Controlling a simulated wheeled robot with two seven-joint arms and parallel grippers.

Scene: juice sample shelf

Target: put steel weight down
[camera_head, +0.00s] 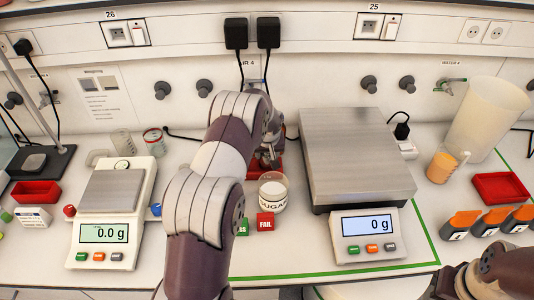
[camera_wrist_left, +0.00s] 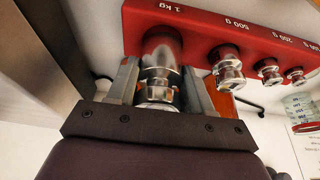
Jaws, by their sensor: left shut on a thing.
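The steel weight (camera_wrist_left: 162,48) is a shiny cylinder with a narrower knob, at the 1 kg place of the red weight block (camera_wrist_left: 235,25) in the left wrist view. My left gripper (camera_wrist_left: 160,82) is shut on the weight's knob, one finger on each side. Whether the weight rests fully in the block cannot be told. Several smaller steel weights (camera_wrist_left: 226,62) sit along the block. In the head view, my left gripper (camera_head: 268,156) is at the red block (camera_head: 254,168), behind the sugar jar, and my arm hides much of it.
A large scale (camera_head: 355,160) reading 0 g stands right of the block, its steel plate bare. A small scale (camera_head: 110,190) reads 0.0 g at the left. The sugar jar (camera_head: 272,192) and red FAIL block (camera_head: 265,222) stand close in front. A tall beaker (camera_head: 487,118) stands right.

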